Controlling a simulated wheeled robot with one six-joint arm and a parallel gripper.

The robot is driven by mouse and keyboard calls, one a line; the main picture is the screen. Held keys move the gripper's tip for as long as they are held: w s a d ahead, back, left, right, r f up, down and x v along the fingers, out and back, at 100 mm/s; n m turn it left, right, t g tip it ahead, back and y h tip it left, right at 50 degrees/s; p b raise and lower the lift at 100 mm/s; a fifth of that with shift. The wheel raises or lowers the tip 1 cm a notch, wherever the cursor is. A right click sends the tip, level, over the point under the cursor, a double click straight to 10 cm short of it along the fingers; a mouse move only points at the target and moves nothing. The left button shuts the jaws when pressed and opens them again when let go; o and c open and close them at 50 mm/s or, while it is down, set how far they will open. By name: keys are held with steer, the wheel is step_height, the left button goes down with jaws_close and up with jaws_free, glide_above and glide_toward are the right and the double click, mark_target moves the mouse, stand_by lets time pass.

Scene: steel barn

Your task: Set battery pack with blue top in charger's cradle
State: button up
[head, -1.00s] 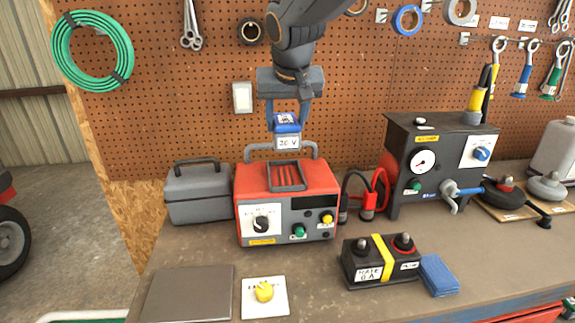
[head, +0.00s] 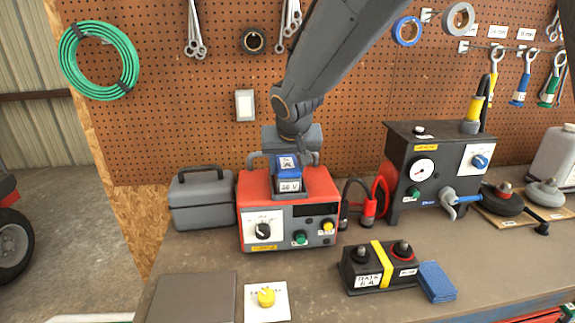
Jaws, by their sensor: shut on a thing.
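The battery pack (head: 289,184) has a blue top and a pale label reading 20 V. It stands upright at the cradle on top of the red charger (head: 250,210). Its lower end covers most of the cradle, so I cannot tell whether it is fully seated. My gripper (head: 287,160) is above the charger, shut on the battery pack's blue top. The charger's front has a black dial, a green knob and a yellow knob.
A grey toolbox (head: 203,200) stands close left of the charger. A black battery (head: 365,272) with a yellow strap and a blue cloth (head: 437,281) lie at front right. A black gauge unit (head: 410,170) stands right. A grey plate (head: 190,298) lies at front left.

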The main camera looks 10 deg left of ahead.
steer(key=o, duration=1.6)
steer(key=shift+f, duration=0.1)
steer(key=shift+r, duration=0.3)
steer(key=b+v, duration=0.3)
steer(key=v, duration=0.8)
steer(key=shift+s+r, duration=0.25)
steer(key=s+d+f+g, duration=0.1)
steer(key=d+f, duration=0.4)
steer(key=s+d+f+m+g+h, duration=0.1)
steer(key=s+d+f, duration=0.1)
steer(key=d+f, duration=0.3)
steer(key=s+d+f+g, duration=0.1)
steer(key=s+d+f, duration=0.1)
steer(key=d+f, duration=0.3)
steer(key=shift+s+d+m+h, duration=0.2)
steer(key=shift+d+m+h, duration=0.1)
steer(key=shift+d, duration=0.95)
steer(key=s+d+f+m+g, duration=0.1)
steer(key=s+d+f+g, duration=0.1)
steer(key=s+d+f, duration=0.6)
steer(key=s+d, duration=0.1)
steer(key=s, duration=0.1)
steer(key=shift+s+d+f, duration=0.3)
steer(key=shift+s+f, duration=0.05)
steer(key=shift+s, duration=0.05)
